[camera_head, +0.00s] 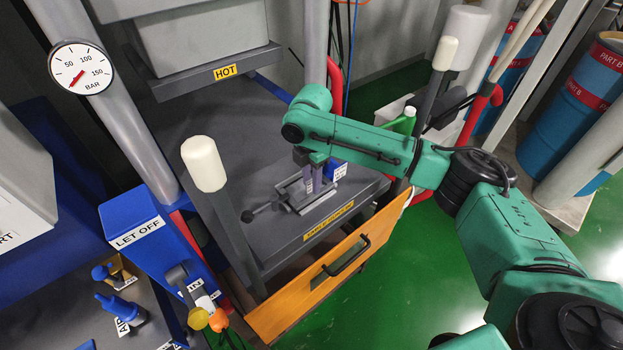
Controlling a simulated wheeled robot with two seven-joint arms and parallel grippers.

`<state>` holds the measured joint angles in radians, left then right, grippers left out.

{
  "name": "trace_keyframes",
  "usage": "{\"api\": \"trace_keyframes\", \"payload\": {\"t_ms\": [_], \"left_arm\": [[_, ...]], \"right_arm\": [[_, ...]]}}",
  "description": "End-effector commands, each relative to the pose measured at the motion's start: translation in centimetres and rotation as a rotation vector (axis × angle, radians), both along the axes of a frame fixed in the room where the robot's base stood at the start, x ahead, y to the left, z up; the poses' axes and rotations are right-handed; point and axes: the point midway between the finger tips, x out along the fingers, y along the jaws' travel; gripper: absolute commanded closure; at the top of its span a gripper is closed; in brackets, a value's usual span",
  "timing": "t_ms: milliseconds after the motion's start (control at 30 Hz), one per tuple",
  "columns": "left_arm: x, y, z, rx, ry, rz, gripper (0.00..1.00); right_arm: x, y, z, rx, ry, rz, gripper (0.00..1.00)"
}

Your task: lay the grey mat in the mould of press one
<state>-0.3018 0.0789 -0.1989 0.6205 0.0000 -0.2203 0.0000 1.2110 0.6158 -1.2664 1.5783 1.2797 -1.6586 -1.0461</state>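The mould (325,203), a small grey metal frame with a handle on its left, sits on the dark lower platen (270,238) of the press. My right gripper (313,188) points down over the mould with its fingertips at or just above it. The fingers look close together, but their gap is too small to judge. I cannot make out the grey mat; it may be hidden at the fingertips or blend with the grey mould. My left gripper is out of view.
The upper block marked HOT (226,72) hangs above the platen. White-capped posts (204,165) flank the front. An orange panel with a black handle (320,285) stands in front. A blue LET OFF box (140,232) is left, blue PART B drums (595,85) right.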

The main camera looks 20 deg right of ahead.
Motion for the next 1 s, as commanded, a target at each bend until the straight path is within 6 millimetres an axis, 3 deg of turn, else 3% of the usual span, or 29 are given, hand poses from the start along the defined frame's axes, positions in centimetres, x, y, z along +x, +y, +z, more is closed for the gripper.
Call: {"api": "trace_keyframes", "payload": {"t_ms": [367, 467, 800, 1000], "left_arm": [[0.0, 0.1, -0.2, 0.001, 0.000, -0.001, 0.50], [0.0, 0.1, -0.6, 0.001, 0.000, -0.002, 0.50], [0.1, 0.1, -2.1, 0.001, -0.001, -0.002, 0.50], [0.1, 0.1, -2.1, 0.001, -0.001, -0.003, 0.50]], "right_arm": [[0.0, 0.0, 0.5, -0.001, -0.001, 0.000, 0.61], [0.1, 0.1, 1.9, 0.001, -0.004, 0.000, 0.61], [0.1, 0.0, 10.6, 0.001, -0.003, -0.001, 0.61], [0.0, 0.0, 12.3, 0.001, 0.000, -0.001, 0.61]]}}
